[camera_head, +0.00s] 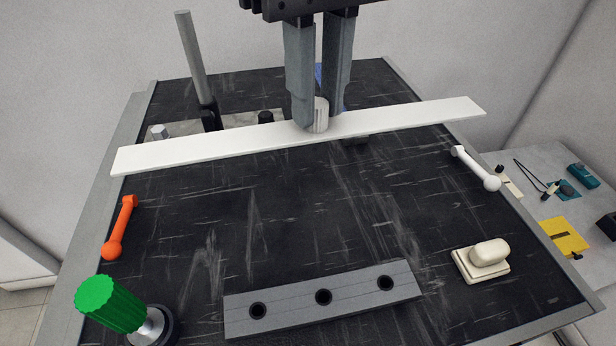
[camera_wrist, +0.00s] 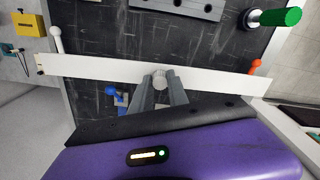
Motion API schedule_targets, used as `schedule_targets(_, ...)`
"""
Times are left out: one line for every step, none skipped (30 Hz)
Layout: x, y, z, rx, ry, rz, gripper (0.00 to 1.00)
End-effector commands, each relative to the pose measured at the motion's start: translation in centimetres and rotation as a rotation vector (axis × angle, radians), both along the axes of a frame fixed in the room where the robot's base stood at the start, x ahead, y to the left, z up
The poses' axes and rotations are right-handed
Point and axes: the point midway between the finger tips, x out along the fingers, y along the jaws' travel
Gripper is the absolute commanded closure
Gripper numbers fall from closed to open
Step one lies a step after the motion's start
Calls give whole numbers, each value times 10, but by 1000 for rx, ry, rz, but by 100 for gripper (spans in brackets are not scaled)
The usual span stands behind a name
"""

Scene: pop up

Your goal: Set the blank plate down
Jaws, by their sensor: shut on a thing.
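The blank plate (camera_head: 230,146) is a long, thin white strip with a round ribbed knob (camera_head: 321,115) at its middle. My gripper (camera_head: 318,122) is shut on the knob and holds the plate lengthwise across the black work table (camera_head: 250,215). In the wrist view the plate (camera_wrist: 215,79) spans nearly the whole picture, with my gripper (camera_wrist: 159,84) at its middle. The plate appears to be above the table; its exact height is hard to tell. It hides part of the fixtures behind it.
A grey bar with three holes (camera_head: 323,297) lies at the front. A green-handled tool (camera_head: 110,304), an orange lever (camera_head: 120,228), a white lever (camera_head: 476,168) and a cream block (camera_head: 483,260) stand around the edges. A grey post (camera_head: 195,60) rises behind. The middle of the table is clear.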

Motion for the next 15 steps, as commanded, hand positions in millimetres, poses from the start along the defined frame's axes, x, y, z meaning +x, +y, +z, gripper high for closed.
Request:
schedule_targets(0,0,-12,0,4,1,100)
schedule_targets(0,-1,-19,-1,3,0,100)
schedule_targets(-1,-1,-29,-1,3,2,100)
schedule_targets(0,-1,-35,-1,2,0,100)
schedule_targets(0,-1,-42,-3,0,0,100)
schedule_targets(0,-1,-52,-1,2,0,100)
schedule_targets(-1,-1,-58,-2,2,0,100)
schedule_targets(0,-1,-64,-1,1,0,100)
schedule_targets(0,-1,-72,-2,0,0,100)
schedule_targets(0,-1,-77,-1,0,0,100)
schedule_targets(0,-1,-81,-1,1,0,100)
schedule_targets(0,-1,-86,-1,0,0,100)
schedule_targets(0,0,-89,-1,-1,-1,100)
schedule_targets(0,0,-91,0,-1,-1,100)
schedule_targets(0,0,-94,0,-1,-1,100)
